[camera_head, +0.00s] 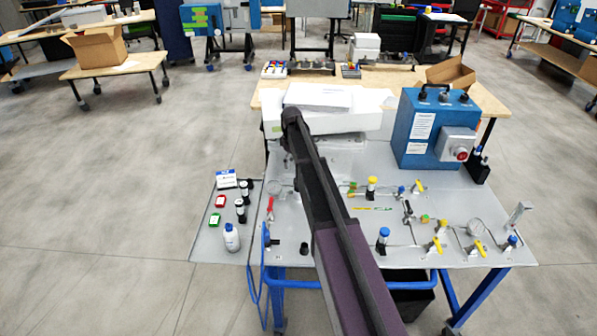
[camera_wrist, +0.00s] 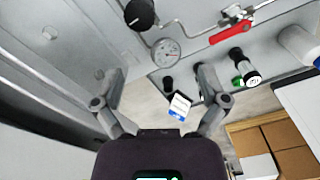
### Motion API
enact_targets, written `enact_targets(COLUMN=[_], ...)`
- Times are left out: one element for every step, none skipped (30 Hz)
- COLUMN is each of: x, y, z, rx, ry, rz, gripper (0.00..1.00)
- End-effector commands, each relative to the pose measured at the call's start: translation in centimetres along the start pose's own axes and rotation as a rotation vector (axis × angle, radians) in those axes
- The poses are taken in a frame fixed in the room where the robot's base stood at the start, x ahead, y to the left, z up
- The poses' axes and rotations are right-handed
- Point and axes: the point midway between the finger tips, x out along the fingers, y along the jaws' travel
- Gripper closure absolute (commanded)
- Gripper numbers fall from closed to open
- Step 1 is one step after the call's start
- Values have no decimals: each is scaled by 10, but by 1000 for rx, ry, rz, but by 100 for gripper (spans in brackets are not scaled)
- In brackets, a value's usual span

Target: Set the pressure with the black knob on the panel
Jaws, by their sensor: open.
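The black knob (camera_wrist: 139,14) shows at the top edge of the wrist view, partly cut off. It sits on the grey panel (camera_wrist: 188,25), next to a round pressure gauge (camera_wrist: 166,52) and a metal pipe. My gripper (camera_wrist: 160,73) is open, with nothing between its fingers. The knob lies beyond the fingertips, up and left of their middle, apart from them. In the head view my arm crosses the panel (camera_head: 350,232) and hides part of it. I cannot make out this knob or my fingers there.
A red-handled valve (camera_wrist: 231,34) stands right of the gauge. A blue box (camera_head: 430,130) with a red button stands at the back right. Yellow-handled valves (camera_head: 437,246) fill the right side.

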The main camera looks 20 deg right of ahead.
Motion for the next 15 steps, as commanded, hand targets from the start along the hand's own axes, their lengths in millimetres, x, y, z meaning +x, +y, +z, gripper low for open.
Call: enact_targets(x=[-14,-18,-22,-24,-26,-29,-30,-31,-32,-33,-33,-33,-33,-33,-32], y=[8,11,15,17,19,21,23,24,26,26,27,27,28,28,28], z=[2,4,6,7,8,9,10,10,11,12,12,12,12,13,13], rx=[-52,-85,-125,-153,-178,-207,-225,-240,-258,-267,-275,-282,-284,-286,-286], ry=[0,0,0,0,0,0,0,0,0,0,0,0,0,0,0], rz=[0,0,0,0,0,0,0,0,0,0,0,0,0,0,0], gripper=[7,7,7,7,7,7,7,7,7,7,7,7,7,7,7])
